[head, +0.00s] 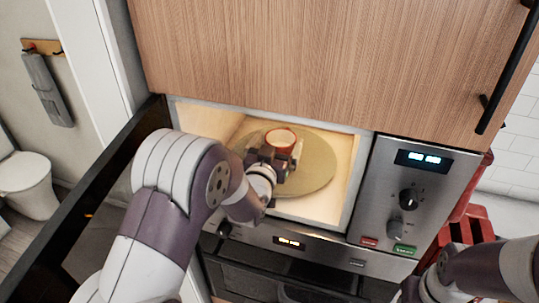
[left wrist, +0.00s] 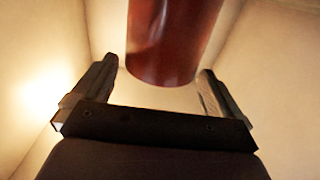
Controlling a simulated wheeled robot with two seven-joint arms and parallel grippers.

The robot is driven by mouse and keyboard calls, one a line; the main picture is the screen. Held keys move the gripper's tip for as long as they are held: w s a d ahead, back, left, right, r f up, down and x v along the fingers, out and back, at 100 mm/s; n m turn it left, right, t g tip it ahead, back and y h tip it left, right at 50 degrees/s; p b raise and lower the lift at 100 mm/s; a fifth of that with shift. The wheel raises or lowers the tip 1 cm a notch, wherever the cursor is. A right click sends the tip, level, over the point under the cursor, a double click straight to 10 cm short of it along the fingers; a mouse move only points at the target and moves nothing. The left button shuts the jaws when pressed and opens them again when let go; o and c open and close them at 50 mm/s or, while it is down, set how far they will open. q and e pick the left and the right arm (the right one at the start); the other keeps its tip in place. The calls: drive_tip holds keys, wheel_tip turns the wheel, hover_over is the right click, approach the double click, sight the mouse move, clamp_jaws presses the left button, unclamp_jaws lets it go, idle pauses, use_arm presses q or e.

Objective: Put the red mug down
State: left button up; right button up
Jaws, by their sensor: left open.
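The red mug (head: 281,138) is inside the open microwave, over the tan round turntable (head: 316,168). Its rim and pale inside show in the head view. My left gripper (head: 276,159) is inside the microwave, just in front of the mug. In the left wrist view the mug (left wrist: 170,40) is ahead of the open fingers (left wrist: 158,72), centred between their tips, with clear gaps on both sides. The mug's base contact is hidden by the gripper in the head view. Part of my right arm shows at the lower right; its jaws cannot be made out.
The dark microwave door (head: 95,185) stands open on the left, close to my left arm. The lit cavity walls (head: 345,165) surround the gripper. A control panel (head: 408,195) with knobs is on the right, and a wooden cabinet (head: 320,60) is above.

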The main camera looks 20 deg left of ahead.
use_arm(q)
drive_tip(key=shift+s+f+b, duration=0.4)
drive_tip(key=shift+s+b, duration=0.15)
drive_tip(key=shift+s, duration=0.05)
drive_tip(key=shift+s+f+b, duration=0.35)
drive_tip(key=shift+s+b, duration=0.15)
drive_tip(key=shift+s, duration=0.1)
drive_tip(key=s+r+b, duration=0.1)
drive_tip(key=s+b, duration=0.1)
drive_tip(key=s, duration=0.7)
drive_tip(key=shift+a+r, duration=0.15)
drive_tip(key=shift+a, duration=0.05)
drive_tip(key=shift+s, duration=0.15)
